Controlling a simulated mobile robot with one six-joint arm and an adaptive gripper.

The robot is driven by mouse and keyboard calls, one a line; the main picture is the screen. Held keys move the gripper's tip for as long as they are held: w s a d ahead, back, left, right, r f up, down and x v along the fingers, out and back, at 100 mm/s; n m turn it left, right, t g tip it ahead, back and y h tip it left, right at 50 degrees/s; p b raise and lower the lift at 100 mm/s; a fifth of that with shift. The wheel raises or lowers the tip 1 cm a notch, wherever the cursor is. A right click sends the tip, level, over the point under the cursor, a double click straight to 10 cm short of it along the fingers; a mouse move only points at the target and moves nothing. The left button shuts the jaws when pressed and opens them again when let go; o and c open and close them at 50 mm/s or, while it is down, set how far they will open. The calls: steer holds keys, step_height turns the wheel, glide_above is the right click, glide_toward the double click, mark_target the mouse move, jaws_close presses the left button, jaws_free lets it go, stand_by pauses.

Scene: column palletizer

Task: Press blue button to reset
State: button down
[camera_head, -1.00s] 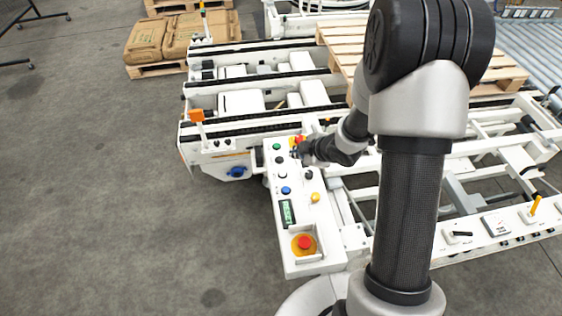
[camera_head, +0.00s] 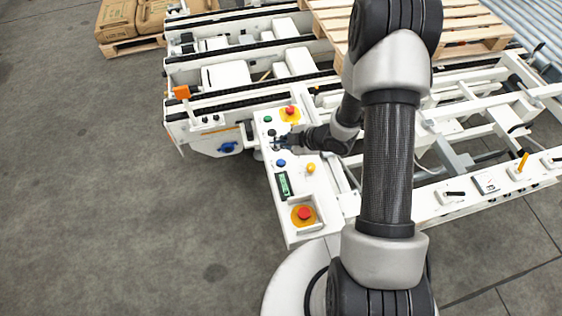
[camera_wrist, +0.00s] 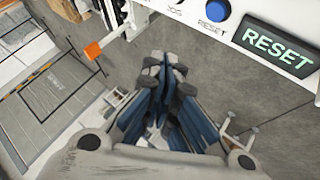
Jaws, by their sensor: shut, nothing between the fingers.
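The blue button (camera_head: 281,163) sits on the white control panel (camera_head: 299,242), left of a yellow button. In the wrist view the blue button (camera_wrist: 217,10) is at the top edge, above a printed RESET label and beside a lit display reading RESET. My gripper (camera_head: 276,143) is over the panel, a little above the blue button in the head picture and apart from it. In the wrist view my gripper (camera_wrist: 166,62) has its fingers together and empty, with the blue button up and to the right of the tips. The gripper hides part of the panel.
The panel also has a green button (camera_head: 268,119), a yellow button (camera_head: 311,168), the display (camera_head: 284,185) and two red emergency stops (camera_head: 290,110), (camera_head: 305,213). Conveyor frames and a wooden pallet (camera_head: 465,36) stand behind. An orange sensor (camera_head: 181,92) sticks up at left.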

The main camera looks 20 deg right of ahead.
mark_target(280, 164)
step_height(280, 164, down, 8)
steer(key=b, duration=0.6)
steer(key=shift+f, duration=0.2)
stand_by(1.0)
steer(key=shift+f+b, duration=0.3)
steer(key=shift+b, duration=0.25)
steer(key=shift+f+b, duration=0.35)
steer(key=shift+f, duration=0.05)
stand_by(0.4)
steer(key=shift+r, duration=0.15)
steer(key=shift+r+p, duration=0.7)
steer(key=shift+r, duration=0.1)
steer(key=shift+r+p, duration=1.95)
steer(key=shift+r, duration=0.45)
